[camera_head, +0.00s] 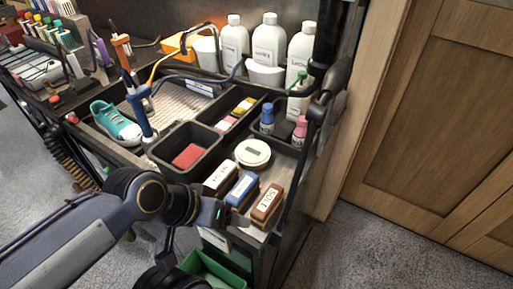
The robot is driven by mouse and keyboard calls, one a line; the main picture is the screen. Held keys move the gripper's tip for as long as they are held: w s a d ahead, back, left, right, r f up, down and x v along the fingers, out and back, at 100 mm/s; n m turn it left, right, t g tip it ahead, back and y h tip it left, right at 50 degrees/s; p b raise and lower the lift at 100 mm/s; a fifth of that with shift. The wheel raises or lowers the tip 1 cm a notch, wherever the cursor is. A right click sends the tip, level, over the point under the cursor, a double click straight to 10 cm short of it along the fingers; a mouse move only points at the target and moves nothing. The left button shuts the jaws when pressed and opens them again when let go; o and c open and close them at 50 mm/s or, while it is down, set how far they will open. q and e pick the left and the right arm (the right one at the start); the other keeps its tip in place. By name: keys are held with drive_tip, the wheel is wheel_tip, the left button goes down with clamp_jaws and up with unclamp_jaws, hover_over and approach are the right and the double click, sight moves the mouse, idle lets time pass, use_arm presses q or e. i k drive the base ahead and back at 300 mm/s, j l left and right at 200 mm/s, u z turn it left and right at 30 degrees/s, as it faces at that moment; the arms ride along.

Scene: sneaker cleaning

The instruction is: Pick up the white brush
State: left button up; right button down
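The white brush (220,179) stands at the left end of a row of brushes on the cart's front right part, label facing up. A blue brush (241,189) and a brown brush (267,203) stand to its right. My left arm comes in from the left, and its dark wrist end (205,209) is just in front of and below the white brush in the picture. The fingers of my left gripper cannot be made out, nor whether they touch anything. The lower front of the white brush is partly hidden by the arm. My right gripper is not in view.
A round white tin (253,153) sits behind the brushes. A black bin (186,150) with a red sponge is to the left. White bottles (269,42) stand at the back. A teal sneaker (116,122) is at left, and a green bin (215,272) is below.

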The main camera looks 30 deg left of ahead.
sight(220, 180)
drive_tip(key=u, duration=1.35)
drive_tip(key=k+j+u, duration=0.1)
drive_tip(key=k+u, duration=0.15)
drive_tip(key=k, duration=0.4)
drive_tip(key=l+u, duration=0.2)
drive_tip(key=u, duration=0.3)
drive_tip(key=l+u, duration=0.25)
drive_tip(key=u, duration=0.2)
drive_tip(key=l+u, duration=0.2)
drive_tip(key=u, duration=0.3)
drive_tip(key=i+l, duration=0.3)
drive_tip(key=l, duration=0.15)
